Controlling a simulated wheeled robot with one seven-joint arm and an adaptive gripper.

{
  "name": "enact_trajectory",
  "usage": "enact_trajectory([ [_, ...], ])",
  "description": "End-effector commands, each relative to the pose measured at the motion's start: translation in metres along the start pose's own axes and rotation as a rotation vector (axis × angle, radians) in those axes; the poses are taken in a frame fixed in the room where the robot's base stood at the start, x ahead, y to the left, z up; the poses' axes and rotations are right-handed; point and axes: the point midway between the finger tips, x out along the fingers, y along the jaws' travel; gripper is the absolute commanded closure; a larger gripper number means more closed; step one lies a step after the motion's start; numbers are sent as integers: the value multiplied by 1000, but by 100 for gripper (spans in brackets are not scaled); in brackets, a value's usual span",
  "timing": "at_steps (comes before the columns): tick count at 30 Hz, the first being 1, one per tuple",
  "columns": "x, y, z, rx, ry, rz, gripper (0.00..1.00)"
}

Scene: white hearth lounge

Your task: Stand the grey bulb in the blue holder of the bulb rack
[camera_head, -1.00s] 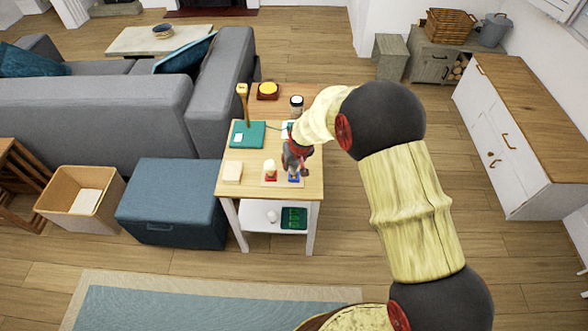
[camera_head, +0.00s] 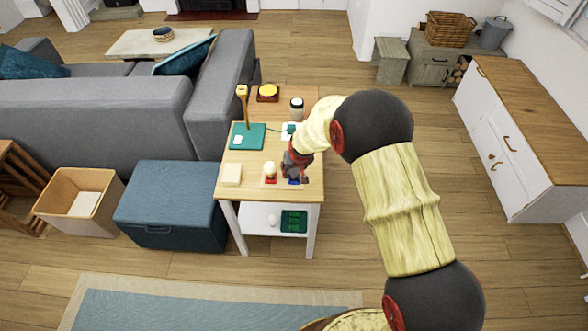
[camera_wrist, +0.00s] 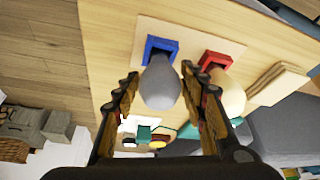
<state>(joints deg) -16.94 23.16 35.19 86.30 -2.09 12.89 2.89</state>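The grey bulb (camera_wrist: 160,85) is between the two fingers of my gripper (camera_wrist: 161,76) in the wrist view, with the fingers closed against its sides. Its narrow end points at the blue holder (camera_wrist: 165,43) of the bulb rack (camera_wrist: 198,38); I cannot tell whether it is seated. In the head view my gripper (camera_head: 293,172) is low over the rack and hides most of the grey bulb. The blue holder (camera_head: 293,181) shows just below it. A cream bulb (camera_wrist: 230,95) stands in the red holder (camera_wrist: 215,61) beside it.
The rack sits on a small wooden table (camera_head: 240,193). A pale block (camera_head: 232,174) lies left of the rack. The lower shelf (camera_head: 258,222) holds a green tray (camera_head: 294,221).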

Motion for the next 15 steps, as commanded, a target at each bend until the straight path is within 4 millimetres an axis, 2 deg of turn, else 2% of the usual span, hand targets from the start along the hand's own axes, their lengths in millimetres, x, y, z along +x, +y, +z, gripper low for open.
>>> enact_trajectory([
  [4, 0, 0, 0, 0, 0, 0, 48],
  [15, -6, 0, -2, 0, 1, 0, 48],
])
